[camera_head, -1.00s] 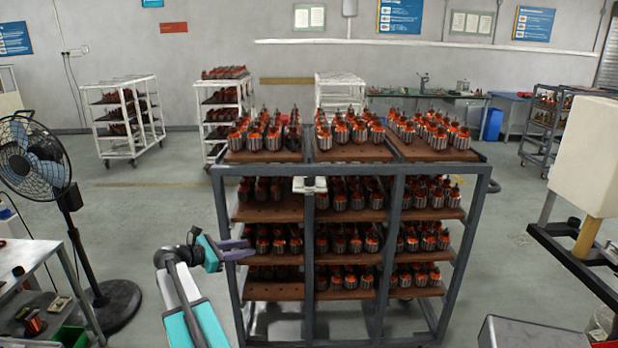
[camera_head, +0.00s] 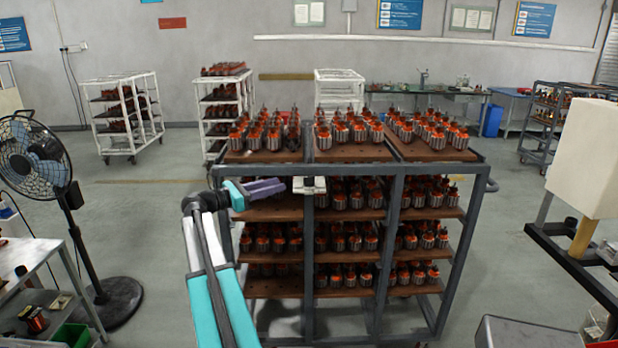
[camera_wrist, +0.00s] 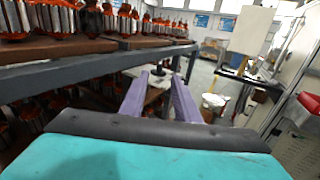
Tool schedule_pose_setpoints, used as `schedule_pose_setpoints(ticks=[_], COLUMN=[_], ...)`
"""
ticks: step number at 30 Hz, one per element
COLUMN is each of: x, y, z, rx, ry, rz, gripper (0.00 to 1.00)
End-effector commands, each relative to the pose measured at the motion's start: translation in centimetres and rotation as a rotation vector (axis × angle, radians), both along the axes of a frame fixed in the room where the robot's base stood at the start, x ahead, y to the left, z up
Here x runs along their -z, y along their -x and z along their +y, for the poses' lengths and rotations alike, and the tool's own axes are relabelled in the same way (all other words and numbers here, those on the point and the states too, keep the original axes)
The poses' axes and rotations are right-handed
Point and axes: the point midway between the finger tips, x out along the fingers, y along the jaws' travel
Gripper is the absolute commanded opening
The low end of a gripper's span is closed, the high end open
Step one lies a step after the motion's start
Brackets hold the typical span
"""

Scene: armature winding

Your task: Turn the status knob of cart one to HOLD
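The grey-framed cart (camera_head: 345,170) stands in front of me, loaded with armatures on brown boards. A small white box (camera_head: 309,186) sits on its front left upright, just below the top rail. In the wrist view, a dark knob (camera_wrist: 158,71) shows at the white box (camera_wrist: 153,95), between and beyond my fingertips. My gripper (camera_head: 284,188) is just left of the box, level with it, with its purple fingers pointing right. In the wrist view my gripper (camera_wrist: 159,76) has its fingers apart with nothing held. The knob's setting and any lettering are too small to read.
The cart's top rail (camera_wrist: 100,68) runs close beside my gripper in the wrist view. A fan (camera_head: 50,180) and a table (camera_head: 35,265) stand at the left. A beige block (camera_head: 585,155) is at the right. Floor is clear left of the cart.

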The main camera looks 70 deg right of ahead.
Motion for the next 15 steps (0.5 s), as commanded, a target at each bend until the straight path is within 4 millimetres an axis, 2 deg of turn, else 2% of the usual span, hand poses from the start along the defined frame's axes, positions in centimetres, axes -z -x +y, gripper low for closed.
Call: schedule_pose_setpoints(ticks=[8, 15], x=[-0.2, -0.2], y=[1.5, 3.6], z=[-1.8, -4.5], rx=[0.001, 0.002], ry=[0.000, -0.001], rz=[-0.001, -0.001], gripper=[0.29, 0.29])
